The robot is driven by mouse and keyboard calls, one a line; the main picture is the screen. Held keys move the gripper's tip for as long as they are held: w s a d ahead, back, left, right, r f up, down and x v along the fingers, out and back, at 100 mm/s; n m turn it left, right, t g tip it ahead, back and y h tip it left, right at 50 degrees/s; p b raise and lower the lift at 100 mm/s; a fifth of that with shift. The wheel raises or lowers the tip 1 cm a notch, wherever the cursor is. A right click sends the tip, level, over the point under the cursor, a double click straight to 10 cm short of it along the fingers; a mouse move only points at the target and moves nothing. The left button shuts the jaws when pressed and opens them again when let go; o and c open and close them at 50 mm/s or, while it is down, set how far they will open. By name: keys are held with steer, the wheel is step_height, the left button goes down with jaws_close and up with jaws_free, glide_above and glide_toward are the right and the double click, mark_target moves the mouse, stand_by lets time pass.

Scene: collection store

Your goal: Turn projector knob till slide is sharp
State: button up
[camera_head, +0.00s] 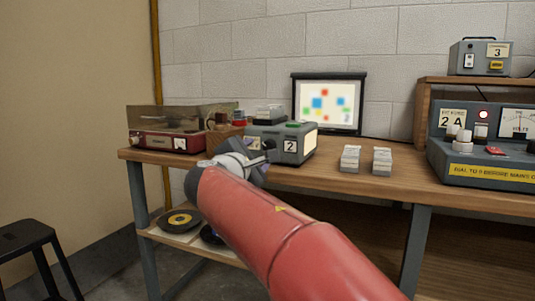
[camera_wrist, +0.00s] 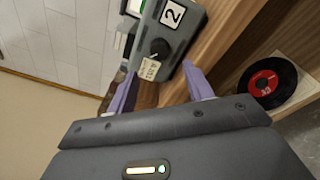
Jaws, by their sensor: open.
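The projector (camera_head: 297,148) is a grey box with a "2" label on the wooden bench. Its dark round knob (camera_wrist: 160,46) faces my gripper in the wrist view, with a small cream tag (camera_wrist: 149,69) beside it. My gripper (camera_wrist: 160,78) is open, its two purple-grey fingers pointing at the projector, the knob just beyond and between the tips. I see no contact. In the head view my gripper (camera_head: 262,158) is close to the projector's front and partly covers it. The screen (camera_head: 328,103) behind shows blurred coloured patches.
A red record player (camera_head: 165,142) with a clear lid stands left. A grey meter unit (camera_head: 485,165) is at far right. Records (camera_head: 180,220) lie on the lower shelf. A dark stool (camera_head: 30,240) stands at left.

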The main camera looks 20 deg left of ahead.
mark_target(268, 147)
steer(key=w+p, duration=0.1)
steer(key=w, duration=0.6)
steer(key=shift+w+p, duration=0.35)
steer(key=c, duration=1)
steer(key=shift+o, duration=0.2)
steer(key=shift+f+m+b, duration=0.25)
steer(key=shift+m+b, duration=0.25)
steer(key=shift+b, duration=0.3)
steer(key=shift+m+b, duration=0.6)
steer(key=shift+b, duration=0.05)
steer(key=shift+r+m+b, duration=0.2)
steer(key=shift+m+b, duration=0.3)
steer(key=shift+m, duration=0.5)
steer(key=o, duration=1)
steer(key=shift+c, duration=0.2)
